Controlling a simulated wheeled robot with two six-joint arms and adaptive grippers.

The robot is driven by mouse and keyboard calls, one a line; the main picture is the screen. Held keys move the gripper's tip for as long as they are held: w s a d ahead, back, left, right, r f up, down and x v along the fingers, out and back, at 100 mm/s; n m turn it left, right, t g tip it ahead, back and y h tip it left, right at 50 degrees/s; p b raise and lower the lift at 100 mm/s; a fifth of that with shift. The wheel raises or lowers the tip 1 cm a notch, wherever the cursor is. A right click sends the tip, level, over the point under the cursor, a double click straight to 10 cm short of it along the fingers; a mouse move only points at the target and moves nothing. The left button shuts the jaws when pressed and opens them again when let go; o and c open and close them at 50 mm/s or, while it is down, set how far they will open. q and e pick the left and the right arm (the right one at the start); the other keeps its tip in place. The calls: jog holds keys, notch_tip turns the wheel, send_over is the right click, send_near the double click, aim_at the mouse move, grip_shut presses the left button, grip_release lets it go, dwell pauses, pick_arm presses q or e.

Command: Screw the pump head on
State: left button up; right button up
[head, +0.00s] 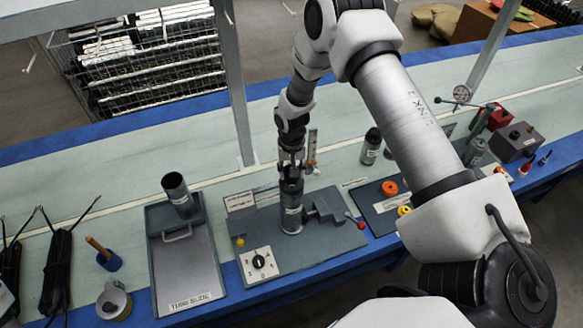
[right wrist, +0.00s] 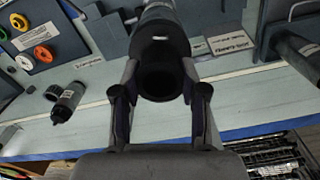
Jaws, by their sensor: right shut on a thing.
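A grey tube with a white label (head: 291,220) stands upright in the grey fixture (head: 325,236) at mid-bench. My right gripper (head: 291,165) is directly above it, pointing down, and is shut on a dark cylindrical piece, seemingly the pump head (right wrist: 160,82). In the right wrist view the fingers of my right gripper (right wrist: 160,105) lie on both sides of this dark piece, with the grey tube (right wrist: 158,42) just beyond. The piece is lined up with the tube's top. I cannot tell how far they are joined. My left gripper is not in view.
A slide tray (head: 200,265) with an open tube (head: 177,192) is left of the fixture. A dial (head: 258,262) is at its front left. A metal upright (head: 233,90) stands behind.

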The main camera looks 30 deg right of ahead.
jog(key=shift+r+m, duration=0.25)
jog(key=shift+m, duration=0.35)
jog(key=shift+f+m, duration=0.25)
jog(key=shift+m, duration=0.05)
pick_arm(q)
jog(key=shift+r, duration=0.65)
pick_arm(e)
jog(key=shift+r+m+p, duration=0.2)
jog(key=shift+m+p, duration=0.3)
jog(key=shift+p, duration=0.25)
jog(key=shift+f+m, duration=0.2)
jog(key=shift+m, duration=0.5)
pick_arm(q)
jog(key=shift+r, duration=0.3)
pick_arm(e)
jog(key=shift+m, duration=0.5)
jog(key=m, duration=0.3)
